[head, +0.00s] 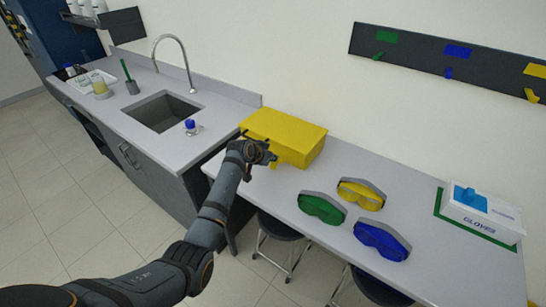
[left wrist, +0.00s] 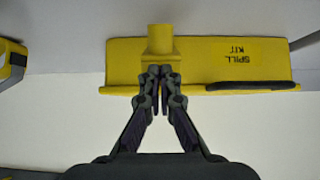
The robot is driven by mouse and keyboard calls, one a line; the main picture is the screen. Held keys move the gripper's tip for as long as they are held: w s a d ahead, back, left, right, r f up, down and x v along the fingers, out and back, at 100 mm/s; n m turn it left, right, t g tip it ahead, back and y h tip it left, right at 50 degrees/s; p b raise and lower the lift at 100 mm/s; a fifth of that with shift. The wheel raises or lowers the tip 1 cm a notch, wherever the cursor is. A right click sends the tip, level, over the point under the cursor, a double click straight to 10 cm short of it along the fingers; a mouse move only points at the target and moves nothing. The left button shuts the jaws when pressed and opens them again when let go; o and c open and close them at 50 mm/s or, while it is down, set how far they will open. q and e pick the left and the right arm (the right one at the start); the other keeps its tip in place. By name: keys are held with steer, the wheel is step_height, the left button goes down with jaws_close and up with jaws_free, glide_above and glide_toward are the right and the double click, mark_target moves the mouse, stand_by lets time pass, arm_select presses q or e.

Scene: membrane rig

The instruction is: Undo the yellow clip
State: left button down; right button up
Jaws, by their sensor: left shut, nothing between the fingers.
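A yellow spill kit box (head: 290,129) lies on the light grey table near the wall. In the left wrist view its yellow face (left wrist: 205,62) carries upside-down "SPILL KIT" lettering and a dark handle. The yellow clip (left wrist: 160,40) stands out from the box's front, left of the lettering. My left gripper (left wrist: 160,71) is shut and empty, with its fingertips together in front of the clip's base; I cannot tell whether they touch it. In the head view my left gripper (head: 270,153) is at the box's front and partly hides the clip. My right gripper is not in view.
Green goggles (head: 322,208), yellow goggles (head: 361,193) and blue goggles (head: 382,240) lie right of the box. A glove box (head: 480,212) is at the far right. A sink (head: 163,111) is set into the counter at left. Stools stand under the table edge.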

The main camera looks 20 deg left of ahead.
arm_select(q)
steer(key=shift+w+d+b, duration=0.25)
steer(key=shift+w+b, duration=0.25)
steer(key=shift+w, duration=0.35)
steer(key=shift+r+p, duration=0.35)
steer(key=shift+r, duration=0.1)
steer(key=r+p, duration=0.1)
steer(key=w+r+p, duration=0.1)
steer(key=r+p, duration=0.1)
steer(key=shift+w+d+r, duration=0.15)
steer(key=shift+d+r, duration=0.15)
steer(key=shift+r, duration=0.05)
steer(key=shift+s+a+r+b, duration=0.35)
steer(key=shift+s+b, duration=0.15)
steer(key=shift+b, duration=0.25)
steer(key=b+v, duration=0.1)
steer(key=v, duration=0.6)
steer(key=shift+r, duration=0.15)
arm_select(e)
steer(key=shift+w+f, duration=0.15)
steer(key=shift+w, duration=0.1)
